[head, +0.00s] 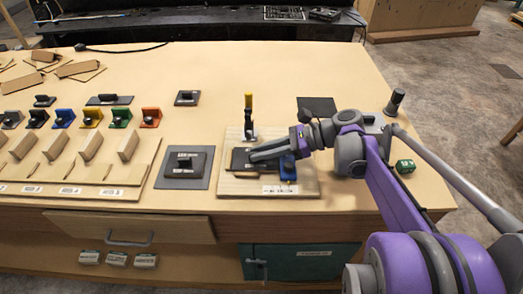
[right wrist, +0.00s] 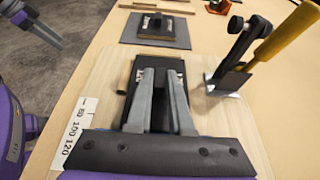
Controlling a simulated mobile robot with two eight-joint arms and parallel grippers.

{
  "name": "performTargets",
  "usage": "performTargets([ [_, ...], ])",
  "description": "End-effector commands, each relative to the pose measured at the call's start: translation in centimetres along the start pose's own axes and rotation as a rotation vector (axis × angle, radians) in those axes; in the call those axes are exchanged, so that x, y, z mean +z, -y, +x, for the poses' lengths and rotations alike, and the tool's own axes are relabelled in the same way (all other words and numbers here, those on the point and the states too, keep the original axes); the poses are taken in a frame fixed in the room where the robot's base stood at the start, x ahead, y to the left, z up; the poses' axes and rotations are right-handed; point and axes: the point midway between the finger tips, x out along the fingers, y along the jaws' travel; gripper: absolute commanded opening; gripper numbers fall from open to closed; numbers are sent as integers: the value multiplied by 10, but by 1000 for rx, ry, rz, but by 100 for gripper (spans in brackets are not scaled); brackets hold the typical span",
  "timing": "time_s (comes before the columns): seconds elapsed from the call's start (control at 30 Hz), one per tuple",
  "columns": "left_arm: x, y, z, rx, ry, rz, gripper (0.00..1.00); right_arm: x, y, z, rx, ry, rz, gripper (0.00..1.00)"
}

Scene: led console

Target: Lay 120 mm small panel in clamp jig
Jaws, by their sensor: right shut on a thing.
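My right gripper (head: 256,155) is over the clamp jig (head: 308,185), a pale wooden board with a yellow-handled clamp (head: 248,113) at its back and a blue block (head: 288,172) at its right. The gripper is shut on a dark small panel (head: 239,160). In the right wrist view, the fingers (right wrist: 160,77) close on the panel's middle, and the panel (right wrist: 139,70) lies flat over the board, beside the clamp. The fingers hide part of it; I cannot tell whether it touches the board. A grey arm part, perhaps my left gripper (right wrist: 42,27), shows at the top left.
Another dark panel (head: 184,164) lies on a grey mat (head: 168,184) left of the jig. Coloured blocks and a wooden rack stand further left. A dark square (head: 318,104), a black cylinder (head: 395,102) and a green item (head: 405,166) are at the right. The table's back middle is clear.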

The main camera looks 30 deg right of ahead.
Motion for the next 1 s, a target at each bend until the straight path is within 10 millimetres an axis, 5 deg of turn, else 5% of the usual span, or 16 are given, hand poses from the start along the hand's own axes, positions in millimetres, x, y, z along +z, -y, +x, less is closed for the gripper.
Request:
performTargets([
  [0.23, 0, 0, 0, 0, 0, 0, 58, 0, 0, 0, 0, 0, 0, 0],
  [0.27, 0, 0, 0, 0, 0, 0, 58, 0, 0, 0, 0, 0, 0, 22],
  [0.43, 0, 0, 0, 0, 0, 0, 58, 0, 0, 0, 0, 0, 0, 53],
  [0.77, 0, 0, 0, 0, 0, 0, 58, 0, 0, -2, 0, 0, 0, 54],
  [1.0, -1, 0, -2, 0, -1, 0, 58, -1, 1, -37, -5, -1, 2, 54],
])
